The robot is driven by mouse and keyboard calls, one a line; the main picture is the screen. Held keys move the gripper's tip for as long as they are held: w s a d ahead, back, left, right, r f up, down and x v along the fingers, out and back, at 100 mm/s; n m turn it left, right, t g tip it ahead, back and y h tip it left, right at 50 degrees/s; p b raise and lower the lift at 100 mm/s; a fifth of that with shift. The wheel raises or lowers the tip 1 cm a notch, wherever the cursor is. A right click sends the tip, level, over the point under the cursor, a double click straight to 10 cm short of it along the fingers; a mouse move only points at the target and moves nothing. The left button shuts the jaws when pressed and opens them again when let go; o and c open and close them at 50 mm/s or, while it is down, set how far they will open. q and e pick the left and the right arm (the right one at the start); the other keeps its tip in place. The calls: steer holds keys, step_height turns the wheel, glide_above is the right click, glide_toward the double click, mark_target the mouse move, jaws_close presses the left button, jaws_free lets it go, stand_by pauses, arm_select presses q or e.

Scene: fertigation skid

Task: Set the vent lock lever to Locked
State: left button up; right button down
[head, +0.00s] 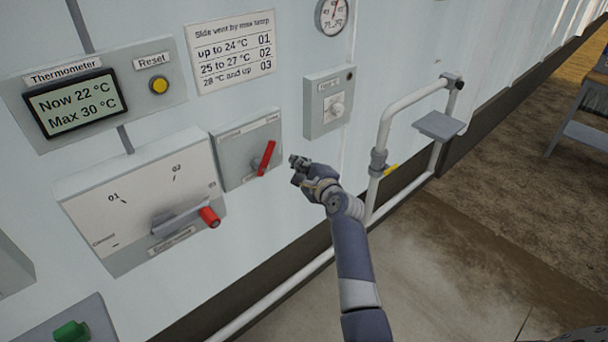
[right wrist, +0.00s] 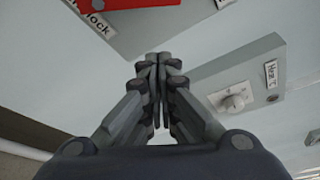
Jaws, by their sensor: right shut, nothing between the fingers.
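The vent lock lever (head: 266,157) is a red handle on a grey wall box (head: 235,160). It stands steeply, tilted with its upper end to the right; the box's small position labels are unreadable. A red part, seemingly the lever, shows at the top edge of the right wrist view (right wrist: 145,12), beside a label ending in "lock". My right gripper (head: 293,160) is shut and empty, just right of the lever and apart from it. In the right wrist view its fingertips (right wrist: 155,60) meet below the red part. My left gripper is not in view.
Left of the lever is a larger dial box (head: 85,195) with a red-tipped handle (head: 209,216). A knob box (head: 328,102) sits to the right, beside a pipe (head: 383,125) standing out from the wall. A thermometer (head: 75,103) and sign (head: 231,52) are above.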

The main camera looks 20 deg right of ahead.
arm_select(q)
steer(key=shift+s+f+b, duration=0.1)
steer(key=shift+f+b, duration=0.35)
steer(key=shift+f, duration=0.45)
arm_select(e)
steer(key=w+a, duration=0.1)
steer(key=w+a+r, duration=0.1)
steer(key=w+a, duration=0.1)
steer(key=shift+w+a+r, duration=0.1)
steer(key=shift+w+a, duration=0.15)
steer(key=shift+w, duration=0.05)
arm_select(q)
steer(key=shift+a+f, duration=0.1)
arm_select(e)
steer(key=shift+d, duration=0.1)
